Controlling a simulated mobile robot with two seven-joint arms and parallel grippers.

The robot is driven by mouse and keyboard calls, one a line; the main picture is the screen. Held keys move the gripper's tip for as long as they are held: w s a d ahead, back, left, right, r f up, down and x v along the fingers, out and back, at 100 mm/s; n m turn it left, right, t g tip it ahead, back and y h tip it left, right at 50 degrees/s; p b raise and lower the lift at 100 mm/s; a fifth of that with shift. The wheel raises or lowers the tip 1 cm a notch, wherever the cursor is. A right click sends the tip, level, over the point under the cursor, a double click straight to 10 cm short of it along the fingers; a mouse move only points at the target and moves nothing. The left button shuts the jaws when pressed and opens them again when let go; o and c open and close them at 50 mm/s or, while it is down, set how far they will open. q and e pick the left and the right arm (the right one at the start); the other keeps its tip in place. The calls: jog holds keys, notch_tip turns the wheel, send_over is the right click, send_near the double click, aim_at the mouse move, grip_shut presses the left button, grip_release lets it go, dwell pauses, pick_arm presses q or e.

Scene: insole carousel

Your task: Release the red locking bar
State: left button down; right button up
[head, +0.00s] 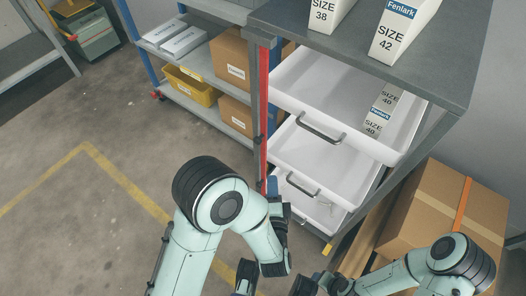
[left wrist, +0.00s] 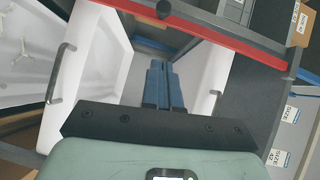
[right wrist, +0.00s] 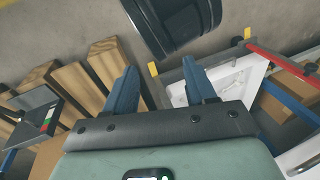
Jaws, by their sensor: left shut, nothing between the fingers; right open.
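The red locking bar (head: 264,120) stands upright along the left front edge of the drawer cabinet, beside the white drawers. It crosses the top of the left wrist view (left wrist: 215,38), and a red bar end also shows at the right of the right wrist view (right wrist: 285,65). My left gripper (head: 273,187) is shut and empty near the bar's lower part. Its blue fingers (left wrist: 165,85) lie together in front of the drawers; I cannot tell whether they touch the bar. My right gripper (right wrist: 160,88) is open and empty, low near the cabinet's foot.
White drawers with grey handles (head: 320,130) fill the cabinet; the top one (head: 285,78) holds boxes marked size 40. Size 38 and 42 boxes stand on top. A shelf with a yellow bin (head: 190,85) is behind left. Floor at left is clear.

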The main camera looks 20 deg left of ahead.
pick_arm(q)
jog(key=b, duration=0.2)
send_near(261, 142)
jog(key=w+d, duration=0.2)
jog(key=w, duration=0.2)
jog(key=a, duration=0.1)
jog(key=w+a, duration=0.1)
jog(key=w+a+b, duration=0.1)
jog(key=shift+a+f, duration=0.25)
jog(key=shift+f, duration=0.1)
pick_arm(e)
jog(key=shift+t+h, duration=0.3)
jog(key=shift+t, duration=0.1)
jog(key=w+d+f, duration=0.2)
jog(key=w+f, duration=0.1)
jog(key=shift+d+f, duration=0.1)
jog(key=shift+f, duration=0.15)
